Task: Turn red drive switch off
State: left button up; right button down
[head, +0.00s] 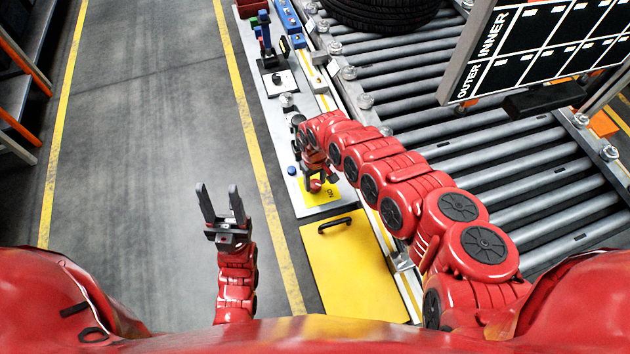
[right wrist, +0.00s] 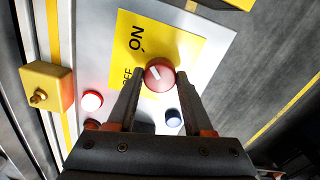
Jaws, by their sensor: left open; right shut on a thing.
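The red drive switch (right wrist: 158,75) is a round red knob with a short white mark, on a yellow plate (right wrist: 165,40) lettered ON and OFF in the right wrist view. My right gripper (right wrist: 160,74) is shut on the knob, one fingertip on each side of it. Its left finger covers part of the OFF lettering. In the head view the right gripper (head: 317,180) is down at the yellow plate (head: 333,198), and the arm hides part of the panel. My left gripper (head: 220,193) is open and empty above the floor, left of the panel.
A yellow box (right wrist: 46,88) with a small toggle stands at the left. A roller conveyor (head: 520,150) with a tyre (head: 385,10) runs along the right. The floor (head: 150,130) at left is clear.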

jog(key=n+b, duration=0.3)
jog(key=n, duration=0.1)
jog(key=shift+w+f, duration=0.1)
jog(key=shift+f, duration=0.05)
jog(key=n+b, duration=0.2)
jog(key=n, duration=0.1)
jog(key=shift+n, duration=0.3)
jog(key=n+b, duration=0.2)
jog(key=n, duration=0.3)
jog(key=shift+n+b, duration=0.85)
jog(key=shift+n, duration=1.65)
jog(key=shift+c, duration=1.5)
grip_release()
